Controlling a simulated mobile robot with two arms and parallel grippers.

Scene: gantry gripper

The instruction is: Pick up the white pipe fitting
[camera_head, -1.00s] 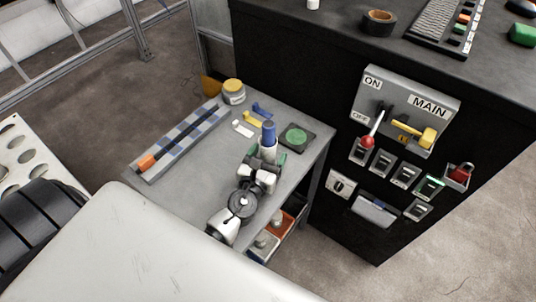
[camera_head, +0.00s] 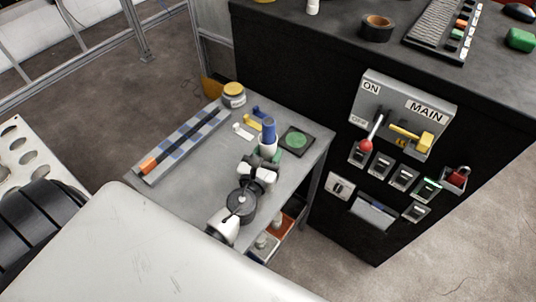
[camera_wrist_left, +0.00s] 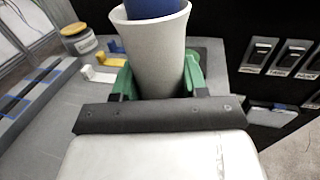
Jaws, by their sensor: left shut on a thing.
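My left gripper (camera_head: 269,153) has green fingertips and is shut on a white tapered, tube-like piece (camera_wrist_left: 158,50), held upright. A blue cylinder (camera_head: 268,130) stands up out of its open top. In the wrist view the green fingers (camera_wrist_left: 160,82) press on both sides of the white piece. A small white fitting (camera_head: 243,132) lies on the grey table, left of the held piece, by a yellow piece (camera_head: 252,124) and a blue piece (camera_head: 260,112). The white one also shows in the wrist view (camera_wrist_left: 98,75). My right gripper is out of view.
A long grey-blue rail with an orange end (camera_head: 148,164) lies along the table's left side. A yellow-lidded jar (camera_head: 234,95) stands at the back corner. A dark plate with a green disc (camera_head: 296,140) lies right of the gripper. A black cabinet with switches (camera_head: 405,115) rises behind.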

